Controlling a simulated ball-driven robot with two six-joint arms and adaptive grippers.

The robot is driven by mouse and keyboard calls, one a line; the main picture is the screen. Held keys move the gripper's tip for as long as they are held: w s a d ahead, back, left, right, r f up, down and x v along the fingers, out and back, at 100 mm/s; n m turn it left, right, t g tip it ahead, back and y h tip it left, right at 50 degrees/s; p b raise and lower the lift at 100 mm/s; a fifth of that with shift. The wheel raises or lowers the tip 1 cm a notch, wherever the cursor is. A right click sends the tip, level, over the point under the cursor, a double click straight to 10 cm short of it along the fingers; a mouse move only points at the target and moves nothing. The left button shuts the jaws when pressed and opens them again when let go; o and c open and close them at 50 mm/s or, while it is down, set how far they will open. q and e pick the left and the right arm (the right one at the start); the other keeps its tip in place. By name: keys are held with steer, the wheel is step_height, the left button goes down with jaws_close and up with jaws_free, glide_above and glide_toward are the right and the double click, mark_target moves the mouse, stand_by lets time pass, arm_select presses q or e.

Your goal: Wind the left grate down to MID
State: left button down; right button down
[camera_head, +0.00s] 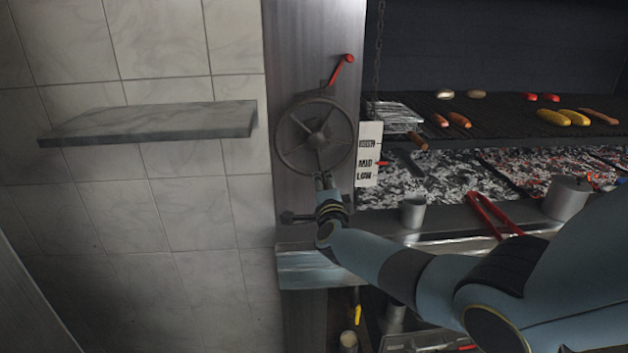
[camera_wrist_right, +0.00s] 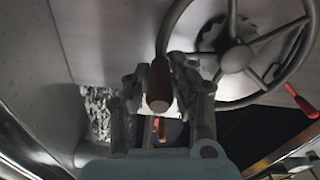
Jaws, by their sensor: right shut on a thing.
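The handwheel (camera_head: 283,150) with spokes is mounted on the metal post left of the grill. My right gripper (camera_head: 323,182) is at the wheel's lower rim. In the right wrist view the right gripper (camera_wrist_right: 162,95) is shut on the wheel's brown crank handle (camera_wrist_right: 159,84), and the wheel (camera_wrist_right: 291,50) fills the upper right. The white scale plate (camera_head: 369,142) reads HIGH, MID and LOW. A red pointer (camera_head: 382,163) stands level with MID. The left grate (camera_head: 402,133) hangs over the coals, partly hidden by the plate. My left gripper is not in view.
A red-handled lever (camera_head: 345,64) sticks out above the wheel. A chain (camera_head: 378,45) hangs beside the post. Corn (camera_head: 573,117) and sausages (camera_head: 459,120) lie on the grates. A shelf (camera_head: 160,122) is left.

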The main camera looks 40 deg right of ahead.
steer(key=shift+s+d+f+n, duration=0.2)
steer(key=shift+s+d+n, duration=0.1)
steer(key=shift+s+n, duration=0.1)
steer(key=shift+s+d+r+p, duration=0.15)
steer(key=shift+d+p, duration=0.2)
steer(key=shift+d, duration=0.05)
steer(key=shift+s+d+r, duration=0.1)
steer(key=shift+d, duration=0.05)
steer(key=c, duration=1.1)
jaws_free()
steer(key=shift+s+d, duration=0.1)
steer(key=shift+d, duration=0.1)
steer(key=v, duration=1.2)
steer(key=shift+a, duration=0.1)
